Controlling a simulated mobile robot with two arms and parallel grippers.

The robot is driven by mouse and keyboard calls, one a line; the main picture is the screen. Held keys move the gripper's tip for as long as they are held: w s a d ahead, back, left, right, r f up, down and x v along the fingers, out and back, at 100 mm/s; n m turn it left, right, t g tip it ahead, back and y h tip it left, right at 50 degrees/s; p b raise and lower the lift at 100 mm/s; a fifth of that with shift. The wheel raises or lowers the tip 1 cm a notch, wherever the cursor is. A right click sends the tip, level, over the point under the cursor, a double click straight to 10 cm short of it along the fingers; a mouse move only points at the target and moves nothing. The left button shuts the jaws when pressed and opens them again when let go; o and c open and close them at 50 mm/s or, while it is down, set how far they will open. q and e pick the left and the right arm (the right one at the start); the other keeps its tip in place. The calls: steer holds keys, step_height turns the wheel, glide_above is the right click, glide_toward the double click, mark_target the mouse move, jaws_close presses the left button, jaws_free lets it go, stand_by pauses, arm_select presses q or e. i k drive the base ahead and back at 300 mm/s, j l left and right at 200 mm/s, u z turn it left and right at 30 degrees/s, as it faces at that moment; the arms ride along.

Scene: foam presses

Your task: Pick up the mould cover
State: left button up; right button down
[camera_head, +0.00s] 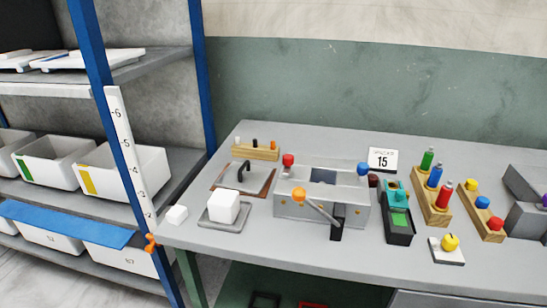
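A flat grey plate with brown edges (258,181) lies at the left of the grey table, behind a white block. A black arched handle (243,170) stands up from it, and it looks like the mould cover. The white block in front hides a little of its near side. Neither of my grippers shows in this view, so I cannot see whether they are open or shut.
A grey press (290,207) with an orange-knobbed lever stands right of the plate. The white block (222,207) sits on a grey tray in front. A wooden peg holder (256,153) is behind. A blue-posted shelf (205,90) stands left.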

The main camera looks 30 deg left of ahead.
mark_target(245, 177)
steer(key=u, duration=1.15)
